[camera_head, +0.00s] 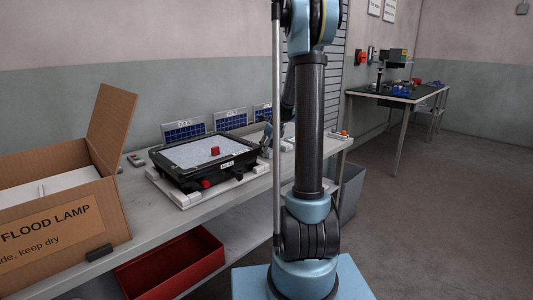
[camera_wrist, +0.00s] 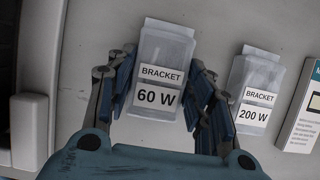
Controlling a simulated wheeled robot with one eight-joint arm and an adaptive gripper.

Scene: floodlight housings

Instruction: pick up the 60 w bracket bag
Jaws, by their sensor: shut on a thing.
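The 60 W bracket bag (camera_wrist: 163,55) is a clear bag with a white label reading "BRACKET 60 W" in the wrist view. My gripper (camera_wrist: 163,85) has one finger on each side of the bag and is shut on it. The fingers reach about the middle of the bag, and its upper end sticks out beyond them. I cannot tell whether the bag rests on the grey surface or hangs just above it. In the head view my gripper (camera_head: 267,138) is small beside the bench, partly behind my arm, and the bag cannot be made out there.
A 200 W bracket bag (camera_wrist: 257,88) lies just right of my gripper, with a white box (camera_wrist: 302,112) beyond it. On the bench (camera_head: 150,215) stand a black floodlight housing (camera_head: 178,175) and an open flood lamp carton (camera_head: 118,215). A red bin (camera_head: 175,268) is below.

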